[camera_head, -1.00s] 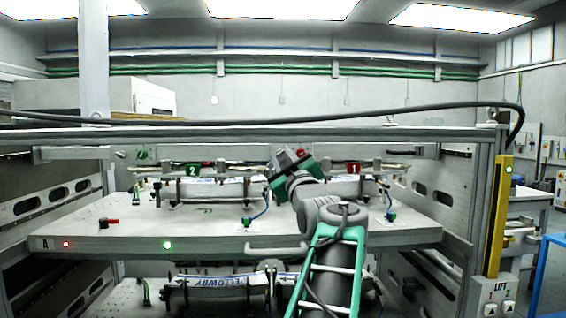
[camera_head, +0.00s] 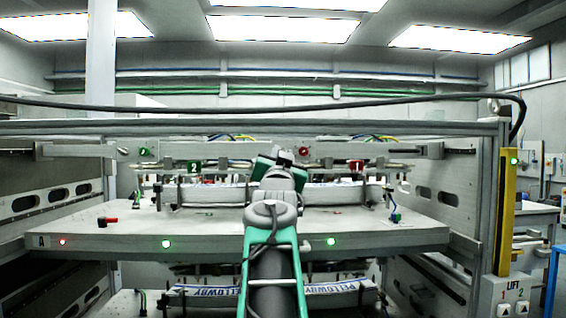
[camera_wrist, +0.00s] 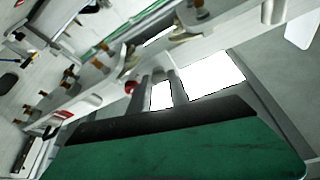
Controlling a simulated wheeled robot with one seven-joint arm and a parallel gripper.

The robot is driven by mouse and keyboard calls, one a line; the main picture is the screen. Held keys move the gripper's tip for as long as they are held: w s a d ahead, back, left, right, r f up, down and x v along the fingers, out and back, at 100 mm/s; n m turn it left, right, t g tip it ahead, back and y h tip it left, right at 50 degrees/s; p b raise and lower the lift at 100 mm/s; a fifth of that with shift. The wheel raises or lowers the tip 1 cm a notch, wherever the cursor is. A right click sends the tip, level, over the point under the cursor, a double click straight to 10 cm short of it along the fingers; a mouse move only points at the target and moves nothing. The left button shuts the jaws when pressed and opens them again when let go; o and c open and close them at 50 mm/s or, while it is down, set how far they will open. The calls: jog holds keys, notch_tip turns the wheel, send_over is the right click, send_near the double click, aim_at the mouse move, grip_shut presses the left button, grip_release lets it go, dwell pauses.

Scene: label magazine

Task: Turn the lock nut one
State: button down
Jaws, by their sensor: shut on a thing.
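My gripper (camera_head: 282,157) is raised to the upper cross rail (camera_head: 230,151), just left of a round red indicator (camera_head: 303,151). In the wrist view its two grey fingers (camera_wrist: 163,82) reach up to the rail, and the red indicator (camera_wrist: 131,87) shows beside them. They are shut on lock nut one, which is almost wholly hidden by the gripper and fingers. A matching round grey nut (camera_head: 122,151) sits at the left of the rail, next to a green indicator (camera_head: 144,152).
Under the rail is a pale shelf (camera_head: 150,227) with a red-handled part (camera_head: 108,221) at left. Red sign 1 (camera_head: 356,165) and green sign 2 (camera_head: 194,167) hang above it. A yellow post (camera_head: 505,210) stands at right. A dark cable crosses above the rail.

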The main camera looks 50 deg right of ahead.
jog(key=shift+w+a+m+g, duration=0.15)
jog(key=shift+m+g, duration=0.55)
jog(key=shift+m, duration=1)
jog(key=shift+h, duration=0.3)
jog(key=c, duration=1.2)
grip_release()
jog(key=shift+b, duration=0.3)
jog(key=b+v, duration=0.1)
jog(key=v, duration=0.6)
jog(key=shift+a+b, duration=0.3)
jog(key=shift+b, duration=0.1)
